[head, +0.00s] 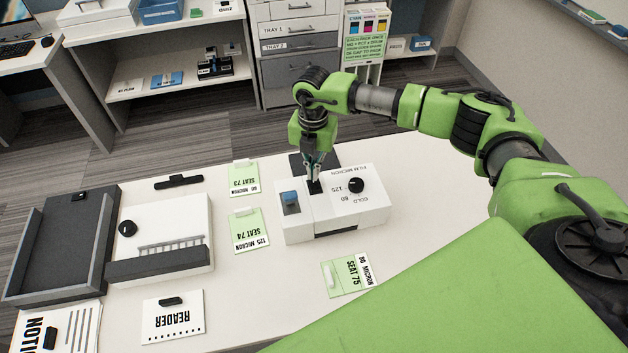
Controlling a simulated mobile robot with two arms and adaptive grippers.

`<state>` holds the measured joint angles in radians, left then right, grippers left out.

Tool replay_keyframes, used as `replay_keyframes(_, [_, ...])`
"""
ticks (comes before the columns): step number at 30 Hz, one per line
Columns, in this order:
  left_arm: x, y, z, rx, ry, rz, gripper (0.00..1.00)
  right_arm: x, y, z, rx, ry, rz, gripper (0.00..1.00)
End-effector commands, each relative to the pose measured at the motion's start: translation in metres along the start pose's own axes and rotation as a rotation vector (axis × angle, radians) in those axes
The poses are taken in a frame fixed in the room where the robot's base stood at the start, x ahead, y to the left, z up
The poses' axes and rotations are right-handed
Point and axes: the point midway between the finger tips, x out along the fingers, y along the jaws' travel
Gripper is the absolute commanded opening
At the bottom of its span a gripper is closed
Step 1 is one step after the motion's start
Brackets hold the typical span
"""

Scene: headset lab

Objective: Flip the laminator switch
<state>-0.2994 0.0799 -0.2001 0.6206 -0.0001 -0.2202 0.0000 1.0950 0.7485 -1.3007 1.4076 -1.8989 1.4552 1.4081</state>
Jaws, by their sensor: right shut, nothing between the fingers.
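The laminator (345,216) is a white box on the white table, with a black dial (356,185) marked COLD, 80 and 125. A blue rocker switch (291,202) sits on a dark plate at its left end. My right gripper (314,186) is shut and empty, pointing down over the laminator's top, to the right of the blue switch and left of the dial. Its fingertips are at or just above a dark slot; I cannot tell whether they touch. My left gripper is not in view.
A dark tray (35,258), a white device (180,224) and a READER card (172,318) are at left. Table (275,295) is bare in front.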

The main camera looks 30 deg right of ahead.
Motion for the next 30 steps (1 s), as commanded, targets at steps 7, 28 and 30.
replay_keyframes(7, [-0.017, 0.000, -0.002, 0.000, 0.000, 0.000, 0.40, -0.024, 0.000, 0.001, 0.001, -0.001, 0.002, 0.00])
replay_keyframes(28, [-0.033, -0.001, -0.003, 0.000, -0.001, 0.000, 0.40, -0.049, 0.000, 0.001, 0.000, -0.001, 0.001, 0.00])
replay_keyframes(30, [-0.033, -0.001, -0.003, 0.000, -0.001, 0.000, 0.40, -0.049, 0.000, 0.001, 0.000, -0.001, 0.001, 0.00])
